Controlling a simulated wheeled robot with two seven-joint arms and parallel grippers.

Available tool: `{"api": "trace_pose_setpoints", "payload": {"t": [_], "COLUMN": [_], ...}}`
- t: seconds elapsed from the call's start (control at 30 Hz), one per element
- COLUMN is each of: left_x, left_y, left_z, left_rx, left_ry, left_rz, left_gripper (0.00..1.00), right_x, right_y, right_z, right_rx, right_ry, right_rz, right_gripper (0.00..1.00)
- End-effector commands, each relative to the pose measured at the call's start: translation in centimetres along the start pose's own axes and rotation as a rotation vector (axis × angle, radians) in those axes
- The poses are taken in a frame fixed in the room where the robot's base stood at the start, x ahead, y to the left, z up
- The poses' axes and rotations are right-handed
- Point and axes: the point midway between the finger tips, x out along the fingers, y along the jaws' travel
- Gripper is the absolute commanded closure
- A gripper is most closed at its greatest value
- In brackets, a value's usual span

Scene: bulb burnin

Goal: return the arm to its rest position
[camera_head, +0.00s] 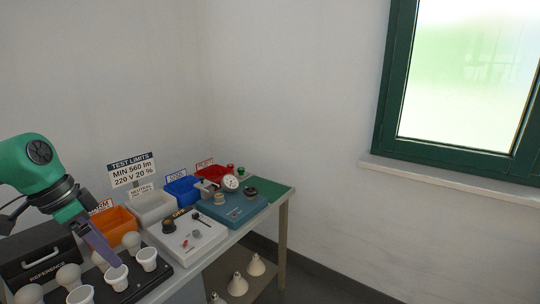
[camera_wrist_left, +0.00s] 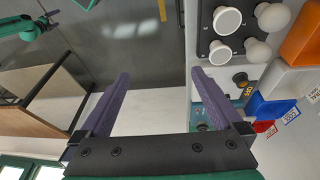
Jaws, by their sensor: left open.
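My left arm (camera_head: 30,165) comes in from the left in the head view. Its gripper (camera_head: 112,258) points down over the black tray of white bulbs and cups at the near end of the bench. In the left wrist view the two purple fingers (camera_wrist_left: 160,80) stand wide apart with nothing between them. In the head view the fingers overlap, and I cannot tell whether they touch the cups. A green arm part (camera_wrist_left: 30,25) shows small in the wrist view's top left corner, perhaps my right arm; its jaws are unclear.
The bench holds a black REFERENCE box (camera_head: 40,258), an orange bin (camera_head: 115,224), a white bin (camera_head: 150,207), a blue bin (camera_head: 183,190), a red bin (camera_head: 212,173), a white tester (camera_head: 188,240) and a blue tester (camera_head: 232,208). White cones (camera_head: 238,284) stand on the lower shelf. Right of the bench is clear.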

Motion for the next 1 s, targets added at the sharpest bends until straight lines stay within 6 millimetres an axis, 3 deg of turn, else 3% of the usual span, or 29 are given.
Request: {"api": "trace_pose_setpoints", "payload": {"t": [0.13, 0.33, 0.53, 0.63, 0.73, 0.9, 1.0], "left_x": [3.5, 8.1, 12.4, 15.0, 18.4, 23.4, 25.3], "left_y": [-0.2, -0.5, -1.9, -3.0, -2.5, 1.6, 4.8], "left_z": [-1.2, -3.6, -4.6, -2.3, 1.8, 7.8, 10.1], "left_rx": [0.086, 0.169, 0.069, -0.101, -0.282, -0.452, -0.491], "left_ry": [0.187, 0.529, 0.905, 0.937, 0.809, 0.503, 0.355], "left_rz": [0.035, -0.001, -0.265, -0.479, -0.624, -0.638, -0.575], "left_gripper": [0.0, 0.0, 0.0, 0.0, 0.0, 0.0, 0.0], "right_x": [0.1, 0.1, 0.1, 0.0, 0.0, 0.0, 0.0], "right_y": [-0.9, -0.7, -0.3, -0.3, -0.3, -0.2, -0.1], "right_z": [-1.1, -0.8, -0.2, -0.2, -0.2, -0.1, -0.1], "right_rx": [0.003, 0.001, -0.001, -0.001, -0.001, 0.0, 0.0], "right_ry": [0.017, 0.013, 0.003, 0.003, 0.003, 0.002, 0.002], "right_rz": [-0.012, -0.01, -0.005, -0.004, -0.004, -0.003, -0.002], "right_gripper": [0.0, 0.0, 0.0, 0.0, 0.0, 0.0, 0.0]}}
